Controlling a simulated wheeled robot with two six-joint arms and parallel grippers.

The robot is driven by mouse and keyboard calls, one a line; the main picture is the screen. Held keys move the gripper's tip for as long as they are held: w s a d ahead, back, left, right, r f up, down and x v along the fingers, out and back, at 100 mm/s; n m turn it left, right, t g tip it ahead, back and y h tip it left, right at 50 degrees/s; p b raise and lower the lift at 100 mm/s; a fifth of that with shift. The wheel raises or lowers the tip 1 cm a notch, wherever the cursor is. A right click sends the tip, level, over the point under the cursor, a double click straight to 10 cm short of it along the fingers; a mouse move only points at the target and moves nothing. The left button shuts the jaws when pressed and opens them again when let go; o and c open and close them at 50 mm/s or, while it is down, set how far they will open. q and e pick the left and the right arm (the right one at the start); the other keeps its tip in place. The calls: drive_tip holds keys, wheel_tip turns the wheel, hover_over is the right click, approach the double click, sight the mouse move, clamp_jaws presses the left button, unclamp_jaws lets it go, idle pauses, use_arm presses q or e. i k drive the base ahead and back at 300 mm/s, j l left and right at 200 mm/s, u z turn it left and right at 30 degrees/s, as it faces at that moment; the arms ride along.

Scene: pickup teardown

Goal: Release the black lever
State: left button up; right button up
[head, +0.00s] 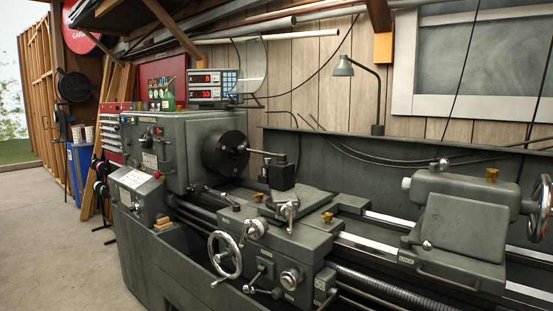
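A grey metal lathe (190,240) fills the middle and right of the head view. No single black lever stands out, so I cannot tell which one the task names. A silver handle (262,152) points left from the dark tool post (282,176). Small levers with dark knobs (277,292) show low on the carriage front. A short lever with a ball end (427,245) is on the tailstock (460,220). Whether any lever is clamped cannot be seen. Neither of my grippers is in view.
A spoked handwheel (225,255) sticks out at the carriage front, and another (540,208) at the tailstock's right end. The chuck (224,153) is at the headstock. A desk lamp (343,67) and digital readout (203,84) stand behind. Bare concrete floor (45,230) lies at the left.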

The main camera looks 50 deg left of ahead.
sight(242, 149)
drive_tip(key=u, duration=1.85)
drive_tip(key=i+j+z, duration=0.15)
drive_tip(key=i+j, duration=0.3)
drive_tip(key=j, duration=0.1)
